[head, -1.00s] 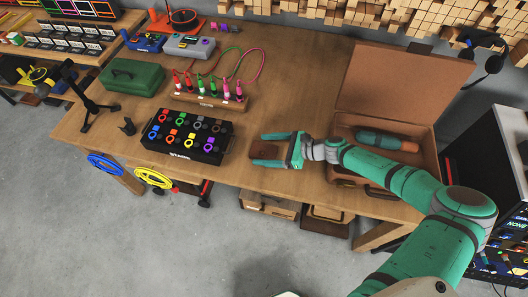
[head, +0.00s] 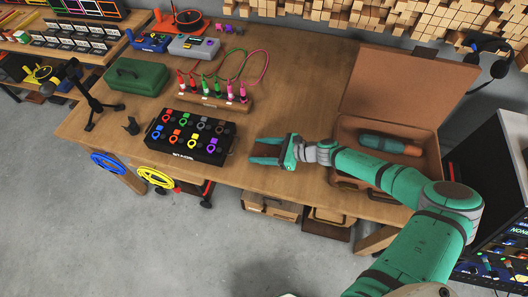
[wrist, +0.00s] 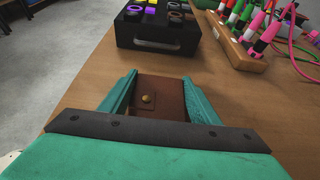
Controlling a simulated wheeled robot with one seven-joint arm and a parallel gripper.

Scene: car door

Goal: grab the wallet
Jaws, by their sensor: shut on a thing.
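The wallet (wrist: 158,99) is brown with a round brass-coloured snap. In the wrist view it lies between the two teal fingers of my gripper (wrist: 158,92), which are shut on its sides. I cannot tell whether the wallet still touches the table.
A black box with coloured rings (head: 190,137) stands just left of my gripper. Behind it is a rack of coloured plugs (head: 213,100). An open brown case (head: 400,90) holding a teal and orange object (head: 390,144) lies to the right. The table behind my gripper is clear.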

